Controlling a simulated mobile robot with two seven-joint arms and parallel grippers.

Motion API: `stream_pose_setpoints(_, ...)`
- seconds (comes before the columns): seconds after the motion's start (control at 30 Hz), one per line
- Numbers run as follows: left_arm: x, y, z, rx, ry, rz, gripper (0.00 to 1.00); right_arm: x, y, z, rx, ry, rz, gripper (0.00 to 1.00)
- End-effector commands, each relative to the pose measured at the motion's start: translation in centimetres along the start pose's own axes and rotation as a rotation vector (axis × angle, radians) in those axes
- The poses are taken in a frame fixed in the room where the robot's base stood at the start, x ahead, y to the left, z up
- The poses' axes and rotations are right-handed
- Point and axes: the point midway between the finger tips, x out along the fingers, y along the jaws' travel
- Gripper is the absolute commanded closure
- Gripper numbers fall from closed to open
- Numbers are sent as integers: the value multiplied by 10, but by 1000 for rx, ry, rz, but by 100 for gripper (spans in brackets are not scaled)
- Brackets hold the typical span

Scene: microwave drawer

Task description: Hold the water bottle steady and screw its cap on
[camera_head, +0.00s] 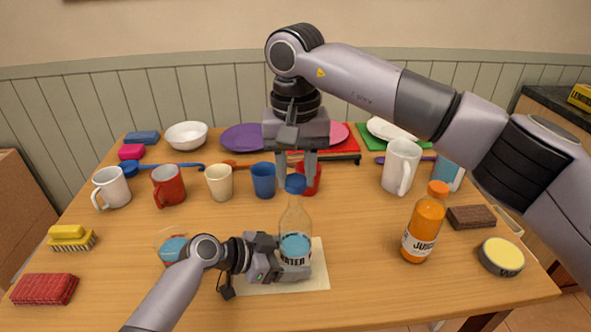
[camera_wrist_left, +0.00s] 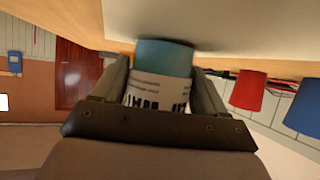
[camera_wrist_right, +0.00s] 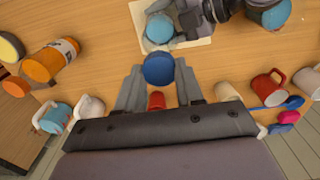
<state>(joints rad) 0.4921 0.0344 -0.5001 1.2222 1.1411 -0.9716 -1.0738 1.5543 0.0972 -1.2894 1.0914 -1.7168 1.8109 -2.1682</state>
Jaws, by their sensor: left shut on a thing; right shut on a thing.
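The clear water bottle (camera_head: 295,222) stands upright on a pale mat (camera_head: 318,280), with blue water and a white label. My left gripper (camera_head: 294,263) is shut around its lower body; in the left wrist view the bottle (camera_wrist_left: 158,92) sits between both fingers. My right gripper (camera_head: 296,172) points down above the bottle, shut on the blue cap (camera_head: 295,184). The cap (camera_wrist_right: 158,69) shows between the fingertips in the right wrist view. In the head view the cap appears at the bottle's mouth; I cannot tell whether it touches or is threaded.
An orange juice bottle (camera_head: 424,226) stands to the right. A blue cup (camera_head: 263,180) and a red cup (camera_head: 309,180) stand close behind the bottle. More mugs, plates and a bowl (camera_head: 186,135) line the back.

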Motion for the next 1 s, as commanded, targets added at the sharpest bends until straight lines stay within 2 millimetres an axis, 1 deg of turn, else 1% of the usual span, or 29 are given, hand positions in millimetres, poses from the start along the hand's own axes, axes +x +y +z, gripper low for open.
stream_pose_setpoints(0.37, 0, 0, 0, 0, 0, -1, 44, 2, 0, 0, 0, 0, 0, 91)
stream_pose_setpoints(1.0, 0, 0, 0, 0, 1, -1, 44, 15, 0, 0, 1, 0, 0, 91)
